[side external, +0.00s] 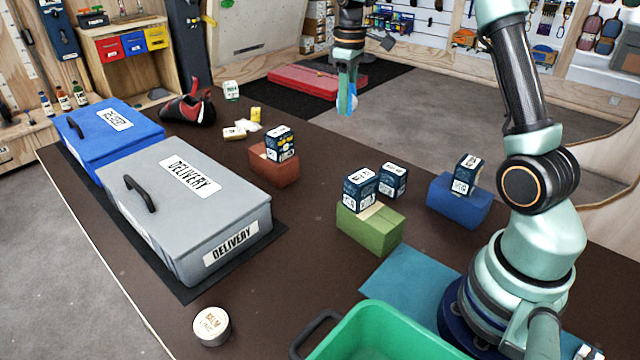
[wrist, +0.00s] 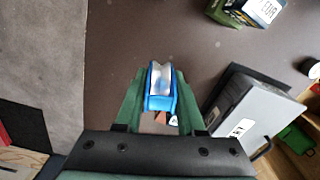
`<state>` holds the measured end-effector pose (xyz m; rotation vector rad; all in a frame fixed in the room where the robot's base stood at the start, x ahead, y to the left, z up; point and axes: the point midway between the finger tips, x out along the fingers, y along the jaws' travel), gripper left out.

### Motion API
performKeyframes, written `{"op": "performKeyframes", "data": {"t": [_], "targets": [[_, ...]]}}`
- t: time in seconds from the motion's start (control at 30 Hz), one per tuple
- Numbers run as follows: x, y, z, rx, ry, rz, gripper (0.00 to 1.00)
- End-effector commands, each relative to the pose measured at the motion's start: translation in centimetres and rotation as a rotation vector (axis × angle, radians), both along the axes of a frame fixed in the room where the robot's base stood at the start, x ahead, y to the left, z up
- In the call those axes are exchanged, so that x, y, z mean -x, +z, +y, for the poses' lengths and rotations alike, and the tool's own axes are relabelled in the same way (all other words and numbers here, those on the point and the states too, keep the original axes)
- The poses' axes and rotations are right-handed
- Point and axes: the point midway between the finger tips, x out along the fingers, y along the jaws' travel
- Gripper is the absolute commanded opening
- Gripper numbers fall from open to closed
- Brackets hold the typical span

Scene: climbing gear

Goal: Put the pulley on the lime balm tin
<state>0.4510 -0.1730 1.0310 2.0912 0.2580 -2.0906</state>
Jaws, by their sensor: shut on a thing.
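My gripper (side external: 347,104) hangs high above the far part of the table in the side external view, well away from the tin. It is shut on the pulley (wrist: 161,85), a blue piece with a silvery grooved middle, which shows between the fingers in the wrist view. A bit of its blue also shows at the fingertips in the side external view (side external: 353,98). The lime balm tin (side external: 212,325) is a low round tin with a pale lettered lid, standing at the near left edge of the table. Its lid is bare.
A grey delivery box (side external: 225,205) and a blue box (side external: 85,130) stand along the left. Red (side external: 273,167), green (side external: 371,228) and blue (side external: 458,205) blocks carry small dark boxes. A green bin (side external: 385,335) stands in front. The table around the tin is clear.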

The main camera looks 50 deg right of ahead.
Motion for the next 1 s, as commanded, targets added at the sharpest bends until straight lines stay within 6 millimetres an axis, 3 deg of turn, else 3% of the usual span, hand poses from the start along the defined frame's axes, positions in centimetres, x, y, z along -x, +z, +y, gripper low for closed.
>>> {"op": "performKeyframes", "data": {"t": [0.17,0.37,0.53,0.77,1.0], "targets": [[-1.1,0.8,3.7,0.0,0.096,0.0,0.0],[-2.6,1.5,12.8,0.001,0.331,-0.001,0.0],[-2.3,2.0,21.3,0.0,0.548,-0.001,0.0],[0.4,2.7,32.3,0.0,0.842,-0.001,0.0],[5.4,3.5,42.0,0.0,1.128,-0.001,0.0]]}}
